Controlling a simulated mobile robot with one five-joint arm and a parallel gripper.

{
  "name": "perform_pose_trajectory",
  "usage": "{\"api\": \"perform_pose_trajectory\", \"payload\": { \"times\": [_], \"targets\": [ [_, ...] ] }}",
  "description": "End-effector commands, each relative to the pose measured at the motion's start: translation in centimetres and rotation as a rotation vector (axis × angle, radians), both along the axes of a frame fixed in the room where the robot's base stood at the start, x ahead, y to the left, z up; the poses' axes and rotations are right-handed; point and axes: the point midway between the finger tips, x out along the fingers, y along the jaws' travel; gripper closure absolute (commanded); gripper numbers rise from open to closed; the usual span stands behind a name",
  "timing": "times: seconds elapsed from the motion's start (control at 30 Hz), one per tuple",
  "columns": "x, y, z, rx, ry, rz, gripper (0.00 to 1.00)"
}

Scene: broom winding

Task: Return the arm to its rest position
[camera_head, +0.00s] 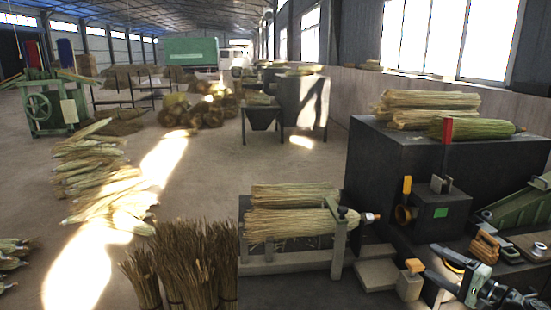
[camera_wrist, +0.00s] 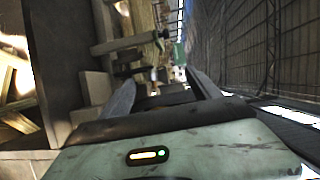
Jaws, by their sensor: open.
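My gripper (camera_wrist: 160,92) is open in the wrist view. Its two dark fingers stand apart, with nothing seen between them. In the head view my arm reaches in at the lower right, with a pale green link (camera_head: 475,281) beside the dark bench. The fingertips are hard to make out there.
A dark cabinet (camera_head: 390,165) with straw bundles (camera_head: 430,108) on top stands behind. A black box (camera_head: 440,208) with a green patch and an orange-brown tool (camera_head: 485,246) are close to my arm. Upright stalks (camera_head: 190,265) stand front left. Open floor (camera_head: 205,190) lies left.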

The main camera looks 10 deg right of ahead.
Motion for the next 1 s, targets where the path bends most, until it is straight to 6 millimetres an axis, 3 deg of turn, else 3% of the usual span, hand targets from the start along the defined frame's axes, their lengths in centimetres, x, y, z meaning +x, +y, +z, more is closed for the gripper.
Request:
{"api": "perform_pose_trajectory", "payload": {
  "times": [0.37, 0.47, 0.6, 0.7, 0.8, 1.0],
  "targets": [
    [4.4, 8.6, -6.9, -0.123, 0.184, 0.183, 0.28],
    [5.6, 12.1, -9.9, -0.187, 0.261, 0.26, 0.28],
    [6.8, 18.9, -15.7, -0.332, 0.409, 0.415, 0.28],
    [6.9, 25.2, -21.3, -0.513, 0.548, 0.571, 0.28],
    [6.1, 29.6, -25.4, -0.695, 0.661, 0.692, 0.28],
    [4.8, 34.1, -29.5, -0.971, 0.787, 0.83, 0.28]
  ]
}}
